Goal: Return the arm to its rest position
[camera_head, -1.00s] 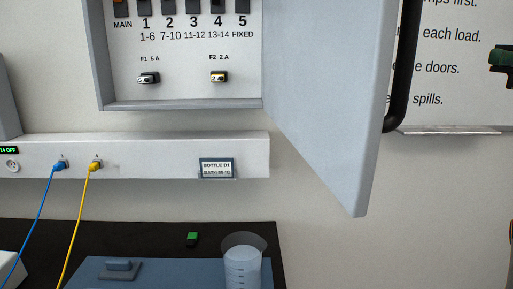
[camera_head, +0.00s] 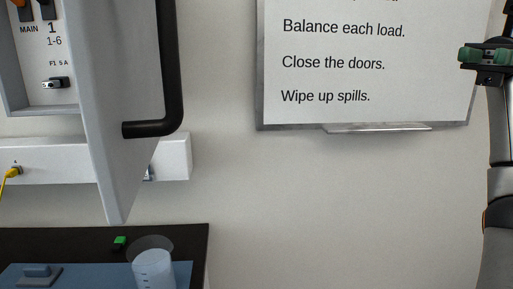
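My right arm rises along the right edge of the head view. Its gripper (camera_head: 486,56) is at the upper right, in front of the wall sign's right edge. Its two green-tipped fingers show apart, with nothing seen between them. It touches nothing that I can see. My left gripper is not in view.
An open grey cabinet door (camera_head: 122,90) with a black handle (camera_head: 172,80) stands out at the left. A dark bench (camera_head: 190,242) below holds a clear beaker (camera_head: 153,268) and a small green block (camera_head: 120,242). The wall sign (camera_head: 350,113) hangs between door and arm; bare wall lies below it.

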